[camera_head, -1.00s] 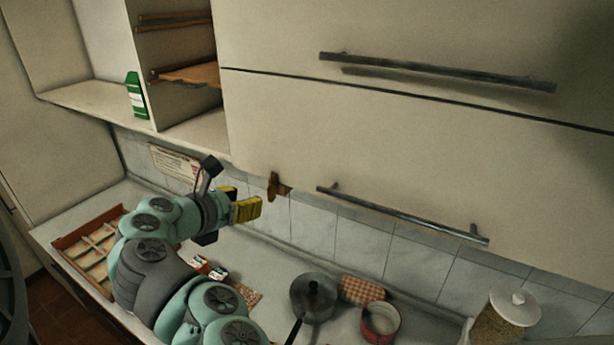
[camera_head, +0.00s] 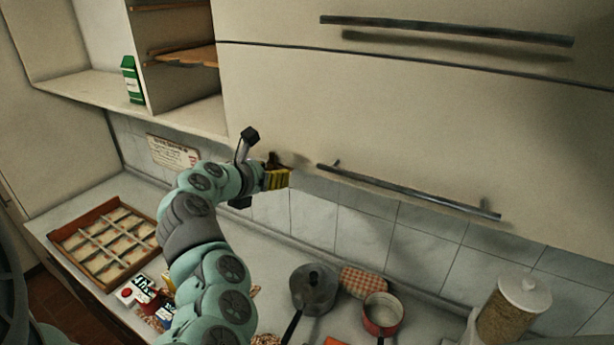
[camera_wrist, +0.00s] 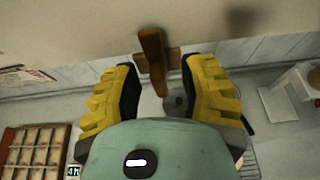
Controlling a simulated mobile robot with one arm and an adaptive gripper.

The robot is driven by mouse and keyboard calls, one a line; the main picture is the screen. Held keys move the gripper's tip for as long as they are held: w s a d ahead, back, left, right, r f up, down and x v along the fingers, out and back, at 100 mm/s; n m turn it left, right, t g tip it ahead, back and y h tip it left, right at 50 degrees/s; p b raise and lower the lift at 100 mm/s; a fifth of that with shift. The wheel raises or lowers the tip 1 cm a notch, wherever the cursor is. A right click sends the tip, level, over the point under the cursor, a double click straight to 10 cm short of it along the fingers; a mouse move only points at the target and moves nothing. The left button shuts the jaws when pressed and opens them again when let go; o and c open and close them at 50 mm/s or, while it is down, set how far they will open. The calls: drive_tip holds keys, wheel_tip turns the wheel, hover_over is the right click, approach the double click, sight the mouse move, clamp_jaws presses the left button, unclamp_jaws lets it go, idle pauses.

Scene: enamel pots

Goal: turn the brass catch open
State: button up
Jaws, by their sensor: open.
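The brass catch (camera_wrist: 152,58) is a brown-gold turning piece on a small plate at the lower edge of the cream cabinet door (camera_head: 420,120). In the wrist view it stands between the two yellow ridged fingers of my gripper (camera_wrist: 160,88), with a gap visible on both sides. My gripper is open. In the head view my gripper (camera_head: 277,179) is right at the catch (camera_head: 272,160), and its fingers hide the catch's lower part. I cannot tell whether any finger touches it.
Two long bar handles, the lower one (camera_head: 405,190) right of the catch, cross the cabinet. An open shelf is at left.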

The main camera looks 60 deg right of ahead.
drive_tip(key=shift+o, duration=0.3)
clamp_jaws()
idle(0.3)
